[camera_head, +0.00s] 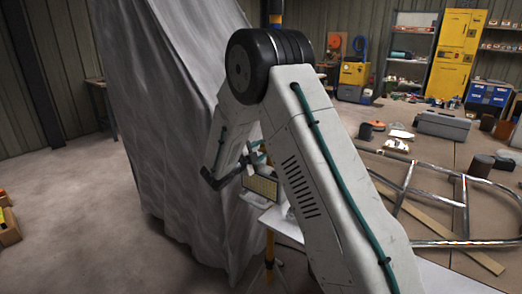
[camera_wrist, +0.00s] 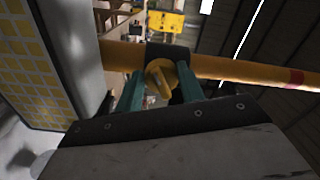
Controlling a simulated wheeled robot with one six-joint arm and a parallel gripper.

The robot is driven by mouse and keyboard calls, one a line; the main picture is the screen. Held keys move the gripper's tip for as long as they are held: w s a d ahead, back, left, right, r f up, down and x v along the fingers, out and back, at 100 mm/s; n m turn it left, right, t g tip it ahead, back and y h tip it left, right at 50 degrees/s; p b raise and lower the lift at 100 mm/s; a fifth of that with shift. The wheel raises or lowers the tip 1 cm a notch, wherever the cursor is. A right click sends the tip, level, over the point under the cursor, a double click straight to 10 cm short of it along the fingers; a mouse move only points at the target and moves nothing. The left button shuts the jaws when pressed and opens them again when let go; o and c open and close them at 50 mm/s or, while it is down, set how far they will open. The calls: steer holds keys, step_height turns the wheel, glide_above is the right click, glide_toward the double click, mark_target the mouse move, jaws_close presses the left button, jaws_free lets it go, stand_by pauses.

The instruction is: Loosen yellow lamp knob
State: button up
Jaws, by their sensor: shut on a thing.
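The yellow lamp knob (camera_wrist: 158,76) sits on a dark collar (camera_wrist: 166,52) around a yellow pole (camera_wrist: 235,69) in the wrist view. My gripper (camera_wrist: 161,88) has its two teal fingers on either side of the knob and is shut on it. The lamp head (camera_wrist: 40,62), a grey-framed panel with a yellow grid, fills the left of the wrist view. In the head view the lamp panel (camera_head: 262,187) shows beside my gripper (camera_head: 258,154), and the yellow stand (camera_head: 269,246) shows below. My arm hides the knob there.
A large grey draped sheet (camera_head: 175,130) stands close at the left of the lamp. A white tabletop (camera_head: 284,225) is just right of the stand. A bent metal tube frame (camera_head: 440,243) lies farther right. Open floor (camera_head: 75,235) is at the left.

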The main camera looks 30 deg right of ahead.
steer(key=shift+o, duration=0.2)
steer(key=shift+n, duration=0.9)
steer(key=shift+r, duration=0.1)
steer(key=o, duration=0.9)
steer(key=shift+d, duration=0.1)
steer(key=shift+o, duration=0.2)
steer(key=v, duration=0.8)
